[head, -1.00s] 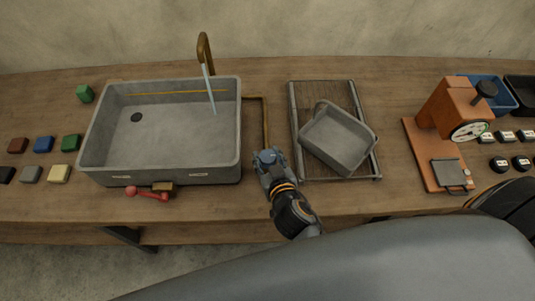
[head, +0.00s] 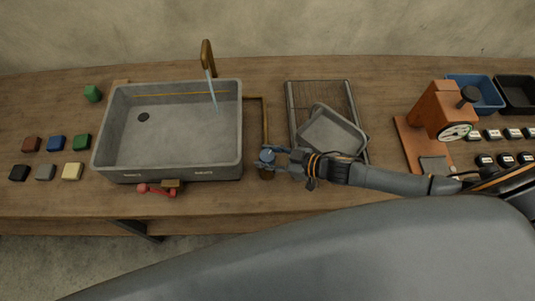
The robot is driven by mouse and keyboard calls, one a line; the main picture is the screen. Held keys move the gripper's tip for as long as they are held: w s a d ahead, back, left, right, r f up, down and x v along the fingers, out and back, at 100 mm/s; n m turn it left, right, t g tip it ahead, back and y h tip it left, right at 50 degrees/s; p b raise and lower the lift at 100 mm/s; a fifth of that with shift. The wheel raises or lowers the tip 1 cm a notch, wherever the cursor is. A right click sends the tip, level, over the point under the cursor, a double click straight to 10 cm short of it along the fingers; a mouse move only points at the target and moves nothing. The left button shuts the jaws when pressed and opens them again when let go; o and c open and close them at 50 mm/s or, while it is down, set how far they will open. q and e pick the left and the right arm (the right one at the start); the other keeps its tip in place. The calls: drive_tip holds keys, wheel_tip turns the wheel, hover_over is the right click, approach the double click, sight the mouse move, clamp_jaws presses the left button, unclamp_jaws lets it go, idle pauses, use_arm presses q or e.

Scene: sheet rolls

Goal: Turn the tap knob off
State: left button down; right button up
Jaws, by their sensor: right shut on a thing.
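The brass tap spout (head: 207,56) stands behind the grey sink (head: 238,140), and a pale stream of water (head: 213,93) runs from it into the basin. A brass pipe (head: 265,115) runs along the sink's right side to a valve body (head: 266,174) topped by a round blue tap knob (head: 267,156). My right gripper (head: 272,157) reaches in from the right and is shut on the knob, its fingers partly hiding it. My left gripper is out of view.
A red lever (head: 155,189) on a brass block sits at the sink's front. A grey tub (head: 333,130) rests on a rack (head: 320,90) close behind my right wrist.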

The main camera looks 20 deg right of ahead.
drive_tip(key=n+g+y, duration=0.1)
drive_tip(key=n+g+b, duration=0.1)
drive_tip(key=n+g+y, duration=0.1)
drive_tip(key=n+g, duration=0.1)
drive_tip(key=shift+w+d+y, duration=0.15)
drive_tip(key=shift+w+y, duration=0.1)
drive_tip(key=shift+y, duration=0.05)
drive_tip(key=shift+s+n+g+y+b, duration=0.1)
drive_tip(key=shift+n+g+y+b, duration=0.6)
drive_tip(key=shift+n+g, duration=1)
drive_tip(key=shift+r+g, duration=0.1)
drive_tip(key=shift+g, duration=0.2)
drive_tip(key=o, duration=1.2)
drive_tip(key=shift+a, duration=0.2)
drive_tip(key=shift+c, duration=0.2)
